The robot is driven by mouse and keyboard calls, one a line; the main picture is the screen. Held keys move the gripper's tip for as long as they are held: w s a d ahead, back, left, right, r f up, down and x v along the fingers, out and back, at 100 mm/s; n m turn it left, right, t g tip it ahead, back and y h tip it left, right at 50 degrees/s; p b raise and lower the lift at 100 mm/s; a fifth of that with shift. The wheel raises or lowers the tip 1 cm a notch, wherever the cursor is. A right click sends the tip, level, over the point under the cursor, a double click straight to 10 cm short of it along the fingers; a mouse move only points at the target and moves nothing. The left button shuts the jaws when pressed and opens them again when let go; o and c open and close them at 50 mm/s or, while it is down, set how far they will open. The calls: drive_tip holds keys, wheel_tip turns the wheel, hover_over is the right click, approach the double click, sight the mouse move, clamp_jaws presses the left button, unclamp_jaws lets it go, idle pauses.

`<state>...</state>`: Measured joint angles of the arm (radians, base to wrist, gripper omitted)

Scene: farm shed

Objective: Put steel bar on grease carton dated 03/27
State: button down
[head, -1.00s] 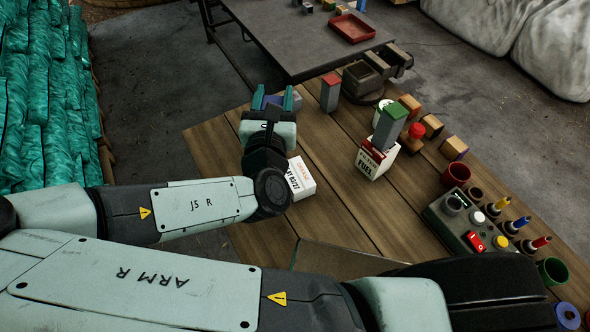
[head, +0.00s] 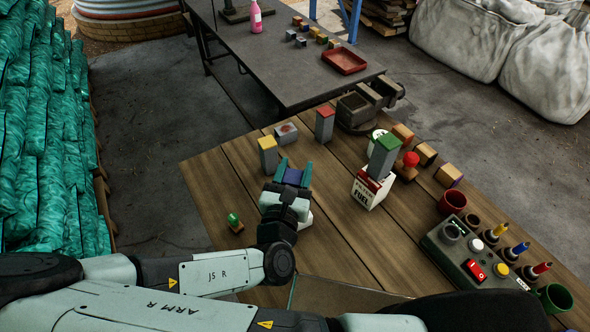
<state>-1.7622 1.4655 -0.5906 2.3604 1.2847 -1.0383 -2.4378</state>
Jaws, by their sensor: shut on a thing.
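My gripper (head: 293,174) points away from the camera over the wooden table, its teal fingers shut on a block with a dark blue-purple face (head: 292,177). The block's body is mostly hidden, so I cannot tell for sure that it is the steel bar. A white carton (head: 306,221) shows only as a sliver beside and below my gripper; its print is hidden now, but "03/27" was readable earlier. The held block appears above or just beyond this carton; I cannot tell whether they touch.
Grey bars with a yellow top (head: 268,155) and a red top (head: 325,124) stand beyond my gripper. A green-topped bar (head: 383,156) stands on a fuel-filter carton (head: 369,190). A grey block (head: 286,133) and small green-knobbed piece (head: 234,222) are nearby. A control box (head: 470,252) stands right.

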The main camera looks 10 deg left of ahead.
sight(291, 181)
drive_tip(key=shift+f, duration=0.15)
drive_tip(key=c, duration=0.5)
unclamp_jaws()
drive_tip(key=s, duration=0.1)
drive_tip(key=s+r, duration=0.1)
drive_tip(key=s, duration=0.1)
wheel_tip(291, 181, up, 6)
drive_tip(key=shift+r, duration=0.2)
